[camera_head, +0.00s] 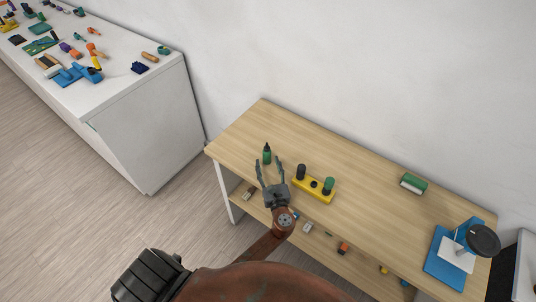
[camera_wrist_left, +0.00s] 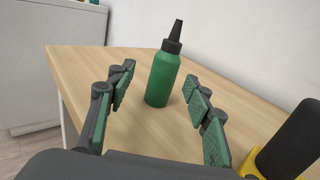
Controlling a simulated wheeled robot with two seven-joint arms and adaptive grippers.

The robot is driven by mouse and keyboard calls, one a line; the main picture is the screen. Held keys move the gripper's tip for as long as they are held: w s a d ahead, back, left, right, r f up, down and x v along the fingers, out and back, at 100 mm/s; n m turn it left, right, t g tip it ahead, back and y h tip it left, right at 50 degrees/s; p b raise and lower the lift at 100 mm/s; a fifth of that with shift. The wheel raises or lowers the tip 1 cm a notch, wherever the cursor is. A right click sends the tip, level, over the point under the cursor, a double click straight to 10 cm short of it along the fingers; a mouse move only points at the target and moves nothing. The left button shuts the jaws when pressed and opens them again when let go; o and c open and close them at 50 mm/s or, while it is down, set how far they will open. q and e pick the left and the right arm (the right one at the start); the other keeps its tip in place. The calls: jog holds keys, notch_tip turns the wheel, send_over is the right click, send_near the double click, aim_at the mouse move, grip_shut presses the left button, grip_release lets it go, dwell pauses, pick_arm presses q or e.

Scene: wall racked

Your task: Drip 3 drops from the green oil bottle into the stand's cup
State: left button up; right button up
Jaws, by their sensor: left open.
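The green oil bottle (camera_head: 267,157) with a dark pointed nozzle stands upright near the left end of the wooden table. In the left wrist view the bottle (camera_wrist_left: 162,78) shows ahead, between the lines of the two fingers. My left gripper (camera_head: 271,164) is open and empty, its fingers pointing at the bottle with clear room on both sides. It also shows in the left wrist view (camera_wrist_left: 160,100). A yellow stand (camera_head: 315,193) to the right holds a black piece and a green piece, with a dark round spot between them. I cannot tell which part is the cup. My right gripper is not in view.
The wooden table (camera_head: 365,200) is bare in the middle. A green and white block (camera_head: 413,184) lies at its back right. A blue base (camera_head: 442,262) with a dark round-topped thing stands at the right end. Small objects lie on the lower shelf. A white counter (camera_head: 155,120) with tools stands left.

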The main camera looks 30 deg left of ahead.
aim_at(268, 157)
pick_arm(q)
jog(key=x, duration=0.2)
jog(key=shift+w, duration=0.4)
jog(key=x, duration=0.3)
jog(key=c, duration=1.2)
grip_shut()
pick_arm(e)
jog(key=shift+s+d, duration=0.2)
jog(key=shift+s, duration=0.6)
pick_arm(q)
jog(key=shift+r, duration=0.1)
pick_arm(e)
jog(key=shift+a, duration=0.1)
